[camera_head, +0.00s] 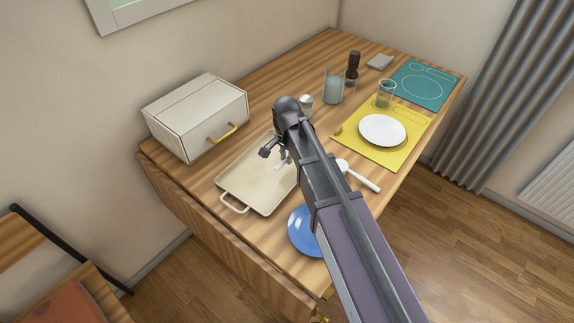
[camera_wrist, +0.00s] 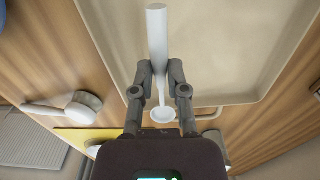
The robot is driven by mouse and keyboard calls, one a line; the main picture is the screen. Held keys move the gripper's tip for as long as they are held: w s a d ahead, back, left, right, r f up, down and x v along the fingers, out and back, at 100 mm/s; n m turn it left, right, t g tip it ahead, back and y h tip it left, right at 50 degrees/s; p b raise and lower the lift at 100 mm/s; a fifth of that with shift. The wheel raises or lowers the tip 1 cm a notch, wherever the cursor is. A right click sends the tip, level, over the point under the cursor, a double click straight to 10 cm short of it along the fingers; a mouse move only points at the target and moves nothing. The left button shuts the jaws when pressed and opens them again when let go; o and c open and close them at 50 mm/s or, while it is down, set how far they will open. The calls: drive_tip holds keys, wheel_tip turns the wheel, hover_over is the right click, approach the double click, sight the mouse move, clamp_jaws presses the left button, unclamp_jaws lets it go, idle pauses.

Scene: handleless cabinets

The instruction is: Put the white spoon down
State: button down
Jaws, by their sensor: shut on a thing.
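The white spoon (camera_wrist: 157,40) is held in my gripper (camera_wrist: 160,80), which is shut on its neck in the wrist view. The handle points up in that picture and the round bowl (camera_wrist: 163,115) lies between the fingers. In the head view my gripper (camera_head: 283,155) is over the right part of a cream tray (camera_head: 243,181), and a small pale bit of the spoon shows below it. The tray also fills much of the wrist view (camera_wrist: 220,50). I cannot tell whether the spoon touches the tray.
A white-handled utensil (camera_head: 362,178) lies right of my arm. A blue plate (camera_head: 301,232) is partly hidden by the arm. A white box (camera_head: 190,120) stands behind the tray. A yellow mat (camera_head: 350,146) bears a white plate (camera_head: 382,130) and a glass (camera_head: 386,93).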

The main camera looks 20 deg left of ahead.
sight(286, 170)
drive_tip(key=shift+f, duration=0.1)
drive_tip(key=shift+f+b, duration=1.8)
drive_tip(key=shift+b, duration=0.1)
drive_tip(key=shift+f, duration=0.15)
drive_tip(key=c, duration=0.6)
unclamp_jaws()
drive_tip(key=shift+c, duration=0.2)
drive_tip(key=shift+r, duration=0.2)
wheel_tip(286, 170, up, 12)
drive_tip(key=p, duration=1.2)
drive_tip(key=shift+d, duration=0.15)
